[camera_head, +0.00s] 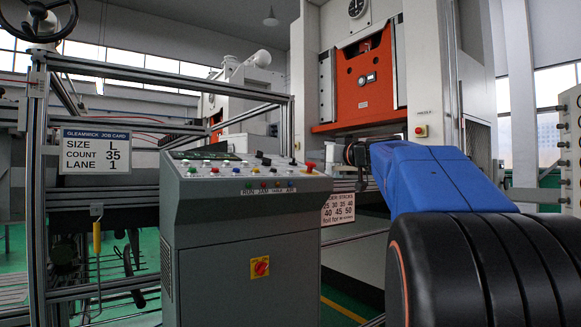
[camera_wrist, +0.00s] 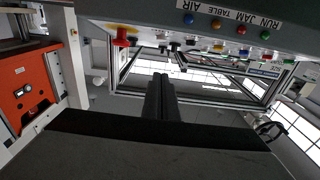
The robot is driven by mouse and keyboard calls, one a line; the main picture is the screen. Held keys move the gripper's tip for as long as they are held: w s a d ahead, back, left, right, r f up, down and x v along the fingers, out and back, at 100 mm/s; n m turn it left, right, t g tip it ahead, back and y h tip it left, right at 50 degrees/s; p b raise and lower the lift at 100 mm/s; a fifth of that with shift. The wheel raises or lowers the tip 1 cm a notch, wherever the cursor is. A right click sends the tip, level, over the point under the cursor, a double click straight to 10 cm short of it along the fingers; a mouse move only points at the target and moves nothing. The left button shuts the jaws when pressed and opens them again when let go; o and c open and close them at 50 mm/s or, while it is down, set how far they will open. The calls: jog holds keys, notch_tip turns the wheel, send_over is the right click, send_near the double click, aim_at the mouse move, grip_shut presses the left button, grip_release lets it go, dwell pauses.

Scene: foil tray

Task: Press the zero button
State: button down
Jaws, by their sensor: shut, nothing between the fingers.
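The grey control console (camera_head: 245,230) stands in the middle of the head view, with several small buttons and knobs on its sloping top. A red mushroom button (camera_head: 309,168) sits at its right end; it also shows in the wrist view (camera_wrist: 124,37). No label reading zero is legible, so I cannot tell which button is the zero button. My gripper (camera_head: 338,154) is at the right end of the console, partly hidden behind my blue wrist. In the wrist view my gripper (camera_wrist: 162,80) is shut and empty, apart from the buttons.
A red rotary switch (camera_head: 261,267) is on the console front. A job card (camera_head: 96,151) hangs on the metal frame (camera_head: 165,73) at left. A large press (camera_head: 362,85) stands behind.

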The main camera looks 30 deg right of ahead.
jog(key=shift+d+r, duration=0.2)
jog(key=shift+d, duration=0.05)
send_over(295, 176)
jog(key=shift+s+d+r, duration=0.2)
jog(key=shift+s+d, duration=0.1)
jog(key=shift+s, duration=0.1)
jog(key=shift+w+f, duration=0.3)
jog(key=shift+f, duration=0.55)
jog(key=shift+w+f, duration=0.2)
jog(key=shift+f, duration=0.35)
jog(key=shift+w+f, duration=0.15)
jog(key=shift+f, duration=0.35)
